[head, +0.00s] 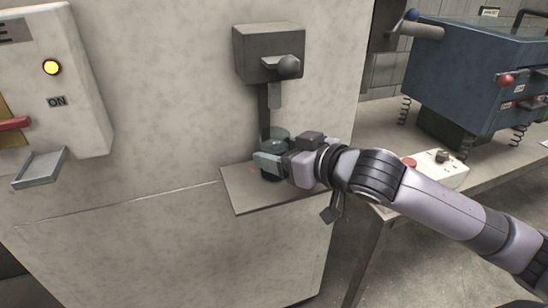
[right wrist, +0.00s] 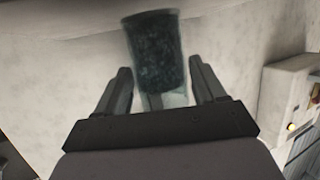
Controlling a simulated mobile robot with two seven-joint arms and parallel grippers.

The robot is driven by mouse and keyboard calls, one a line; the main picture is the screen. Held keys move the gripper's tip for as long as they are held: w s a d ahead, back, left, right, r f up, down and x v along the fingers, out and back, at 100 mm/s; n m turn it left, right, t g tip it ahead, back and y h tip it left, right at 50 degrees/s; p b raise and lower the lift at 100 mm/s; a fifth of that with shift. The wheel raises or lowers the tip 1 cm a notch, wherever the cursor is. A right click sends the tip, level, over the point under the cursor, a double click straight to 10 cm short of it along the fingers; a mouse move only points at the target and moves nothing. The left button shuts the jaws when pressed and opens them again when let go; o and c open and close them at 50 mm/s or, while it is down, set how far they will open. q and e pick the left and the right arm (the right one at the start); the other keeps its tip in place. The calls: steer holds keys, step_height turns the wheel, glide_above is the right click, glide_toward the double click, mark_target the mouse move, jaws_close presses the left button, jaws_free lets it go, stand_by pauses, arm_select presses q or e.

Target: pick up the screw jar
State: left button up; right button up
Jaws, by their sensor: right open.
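The screw jar (head: 274,134) is a translucent, greenish glass jar standing at the small grey shelf under a dark dispenser. My right gripper (head: 268,160) is at the jar and hides much of it in the head view. In the right wrist view the jar (right wrist: 154,52) shows dark contents and sits between the two spread fingers of my right gripper (right wrist: 160,70). The fingers are open, with a gap visible on each side of the jar. My left gripper is not in view.
The grey shelf (head: 236,193) juts from a large pale cabinet (head: 170,120). The dark dispenser (head: 262,52) with a round knob hangs above. A white control box (head: 65,85) is at left. A workbench (head: 385,145) with a blue machine (head: 478,80) stands at right.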

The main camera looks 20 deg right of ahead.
steer(key=shift+x, duration=1.85)
steer(key=shift+c, duration=0.3)
steer(key=c, duration=0.8)
steer(key=shift+r, duration=0.15)
